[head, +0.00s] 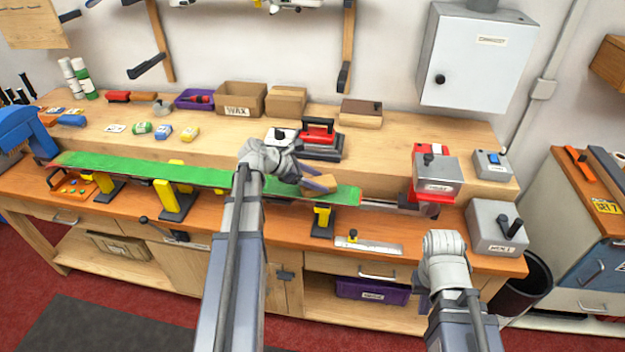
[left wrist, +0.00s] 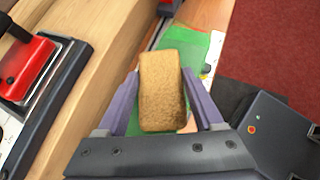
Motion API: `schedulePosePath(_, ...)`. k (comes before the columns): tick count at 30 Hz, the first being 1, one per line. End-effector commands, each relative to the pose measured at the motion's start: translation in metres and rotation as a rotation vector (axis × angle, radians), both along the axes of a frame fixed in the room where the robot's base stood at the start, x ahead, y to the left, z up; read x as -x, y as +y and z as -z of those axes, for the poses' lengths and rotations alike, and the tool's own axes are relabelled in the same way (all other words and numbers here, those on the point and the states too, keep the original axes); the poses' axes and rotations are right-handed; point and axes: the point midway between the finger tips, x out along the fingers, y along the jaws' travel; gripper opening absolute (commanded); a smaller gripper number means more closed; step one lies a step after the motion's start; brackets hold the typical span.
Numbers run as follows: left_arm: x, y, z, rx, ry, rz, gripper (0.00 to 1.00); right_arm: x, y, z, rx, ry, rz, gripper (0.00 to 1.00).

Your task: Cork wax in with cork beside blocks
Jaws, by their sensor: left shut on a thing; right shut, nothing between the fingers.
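My left gripper (head: 312,182) is shut on a tan, speckled cork block (head: 320,186). In the left wrist view the cork (left wrist: 162,92) sits between the two purple fingers, with the green ski base beyond it. The long green ski (head: 150,172) lies base up across the bench on yellow-topped supports. The cork is over its right part; I cannot tell whether it touches. Small green, blue and yellow wax blocks (head: 163,132) stand on the back shelf at left. My right gripper (head: 423,300) is shut and empty, low in front of the bench at right.
A red-handled iron (head: 318,132) stands on a dark pad behind the cork. A WAX carton (head: 240,98) and other boxes line the back. A grey clamp box (head: 437,174) is at the ski's right end. A metal scraper (head: 368,245) lies on the front edge.

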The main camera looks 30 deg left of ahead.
Motion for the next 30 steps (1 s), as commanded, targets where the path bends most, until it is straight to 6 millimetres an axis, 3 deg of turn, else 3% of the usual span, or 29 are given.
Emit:
schedulePosePath(6,-0.005,-0.018,-0.002,0.0,-0.001,0.001,0.0,0.0,0.0,-0.001,0.0,0.0,0.0,0.0)
schedulePosePath(17,-0.007,-0.025,-0.001,0.001,0.0,-0.001,0.0,0.0,0.0,-0.001,0.0,0.0,0.0,0.0)
schedulePosePath(30,-0.015,-0.054,0.002,0.001,-0.001,-0.001,0.0,0.0,0.0,0.002,0.0,0.0,0.0,0.0)
